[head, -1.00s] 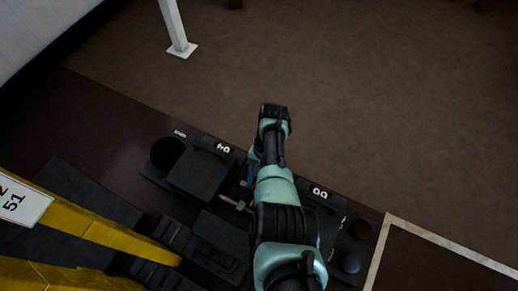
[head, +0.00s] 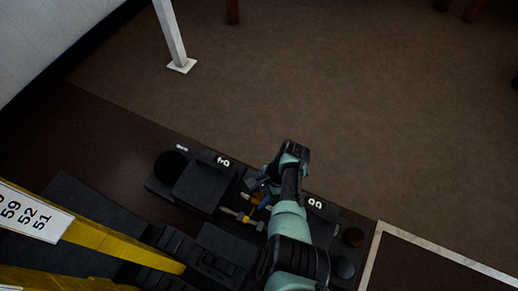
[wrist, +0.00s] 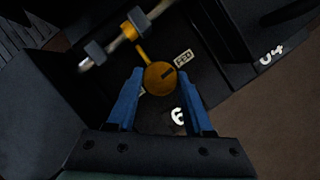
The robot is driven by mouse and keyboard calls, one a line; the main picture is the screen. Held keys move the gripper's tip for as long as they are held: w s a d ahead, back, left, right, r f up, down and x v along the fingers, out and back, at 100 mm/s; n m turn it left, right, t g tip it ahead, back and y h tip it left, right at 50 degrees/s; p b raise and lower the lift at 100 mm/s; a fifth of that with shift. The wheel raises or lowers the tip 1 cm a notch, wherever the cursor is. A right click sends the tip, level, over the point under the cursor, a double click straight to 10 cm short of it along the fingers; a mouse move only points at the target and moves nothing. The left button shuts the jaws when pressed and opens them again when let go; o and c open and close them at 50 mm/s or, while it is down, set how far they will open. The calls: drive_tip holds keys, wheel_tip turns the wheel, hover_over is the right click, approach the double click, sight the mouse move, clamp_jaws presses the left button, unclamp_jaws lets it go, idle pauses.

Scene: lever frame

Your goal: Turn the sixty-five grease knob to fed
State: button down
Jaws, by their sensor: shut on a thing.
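The grease knob (wrist: 160,79) is a round orange-yellow knob with a short dark mark that slants up to the right, toward the FED plate (wrist: 184,57). My gripper (wrist: 160,68) has its two blue fingers on either side of the knob and is shut on it. A second small plate (wrist: 141,92) is mostly hidden by the left finger. A white digit that looks like a 6 (wrist: 177,115) shows between the fingers; the rest of that number is hidden. In the head view my gripper (head: 257,187) is down at the frame between the numbers 64 and 66.
An orange pipe (wrist: 139,48) runs from the knob to a metal rod with dark nuts (wrist: 112,47). Black housings marked 64 (head: 223,160) and 66 (head: 315,203) flank the spot. Yellow beams (head: 110,235) stand at lower left. The floor beyond is open.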

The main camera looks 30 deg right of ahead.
drive_tip(key=shift+m, duration=0.5)
drive_tip(key=shift+c, duration=1.4)
unclamp_jaws()
drive_tip(key=p+v, duration=0.9)
drive_tip(key=v, duration=0.4)
drive_tip(key=shift+s, duration=0.25)
